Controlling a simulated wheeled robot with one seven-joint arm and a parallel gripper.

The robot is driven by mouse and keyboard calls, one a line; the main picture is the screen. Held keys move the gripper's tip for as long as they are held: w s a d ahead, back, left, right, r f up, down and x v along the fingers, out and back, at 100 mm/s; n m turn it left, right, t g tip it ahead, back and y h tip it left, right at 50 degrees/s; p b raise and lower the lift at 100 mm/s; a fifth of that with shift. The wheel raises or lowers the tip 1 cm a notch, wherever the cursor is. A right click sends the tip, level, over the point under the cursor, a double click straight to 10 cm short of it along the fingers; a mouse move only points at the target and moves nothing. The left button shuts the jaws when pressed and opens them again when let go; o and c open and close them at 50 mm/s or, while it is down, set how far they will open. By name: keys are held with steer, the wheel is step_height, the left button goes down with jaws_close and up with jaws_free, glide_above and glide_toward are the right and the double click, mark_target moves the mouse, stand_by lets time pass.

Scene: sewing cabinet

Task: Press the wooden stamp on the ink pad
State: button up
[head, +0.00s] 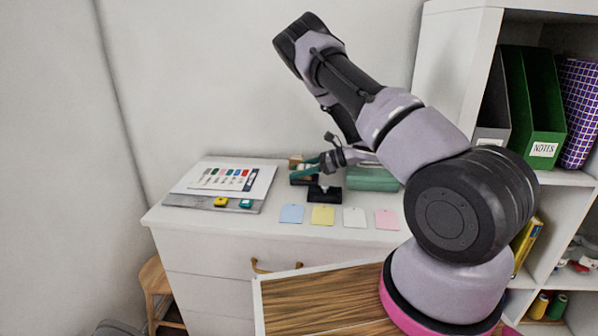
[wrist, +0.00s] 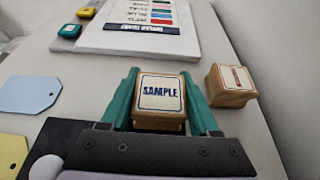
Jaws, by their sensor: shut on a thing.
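My gripper (wrist: 163,105) has teal fingers and is shut on a wooden stamp (wrist: 160,93) with a pale top reading "SAMPLE". One finger lies along each side of the stamp. Its underside is hidden, and I cannot tell whether it touches the surface below. In the head view my gripper (head: 306,168) is over the back of the white cabinet top.
A second wooden stamp (wrist: 231,85) stands close to the right finger. A board with a colour chart (head: 230,179) lies at the left, with small yellow (head: 221,202) and teal (head: 246,204) items. Several paper tags (head: 323,215) line the front. A green box (head: 371,179) stands at right.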

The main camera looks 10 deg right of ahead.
steer(key=shift+r, duration=0.1)
steer(key=shift+r, duration=3.45)
